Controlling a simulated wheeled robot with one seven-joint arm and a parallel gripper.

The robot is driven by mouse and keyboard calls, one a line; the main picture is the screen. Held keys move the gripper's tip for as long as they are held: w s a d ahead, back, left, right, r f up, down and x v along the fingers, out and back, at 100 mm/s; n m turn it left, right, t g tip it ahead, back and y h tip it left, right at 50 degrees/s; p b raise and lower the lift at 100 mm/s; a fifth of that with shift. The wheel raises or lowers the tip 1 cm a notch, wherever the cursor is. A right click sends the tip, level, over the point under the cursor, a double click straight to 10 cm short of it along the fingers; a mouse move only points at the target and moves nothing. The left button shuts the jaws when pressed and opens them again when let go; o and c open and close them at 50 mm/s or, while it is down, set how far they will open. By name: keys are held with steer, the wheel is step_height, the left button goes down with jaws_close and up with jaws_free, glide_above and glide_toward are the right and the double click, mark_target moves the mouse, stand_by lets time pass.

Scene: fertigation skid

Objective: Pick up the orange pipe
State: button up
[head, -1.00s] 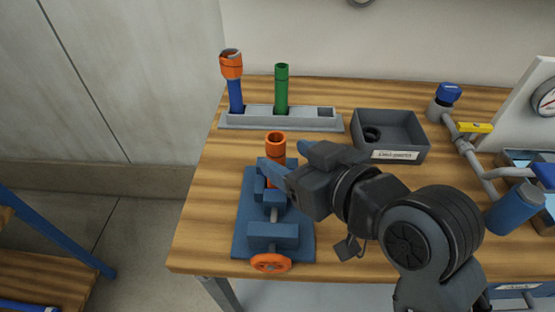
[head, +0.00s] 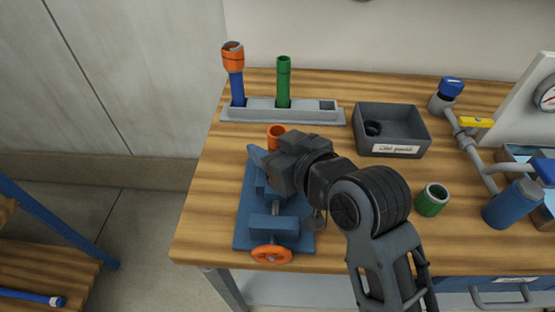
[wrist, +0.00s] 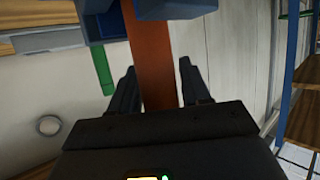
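The orange pipe (head: 277,131) stands upright in the blue bench vise (head: 273,229); its open top shows above my gripper in the head view. My gripper (head: 268,163) is level with the pipe just above the vise jaws, and hides its middle. In the wrist view the orange pipe (wrist: 153,70) runs between the two fingers of my gripper (wrist: 157,72). The fingers are apart, with narrow gaps visible on both sides of the pipe. The blue vise jaws (wrist: 175,8) show close beyond the fingers.
A grey rack (head: 300,115) behind holds a blue pipe with an orange fitting (head: 236,85) and a green pipe (head: 283,85). A grey bin (head: 391,130), a green coupling (head: 432,200) and plumbing with a blue canister (head: 512,204) stand to the right.

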steer(key=c, duration=0.7)
steer(key=shift+r, duration=0.1)
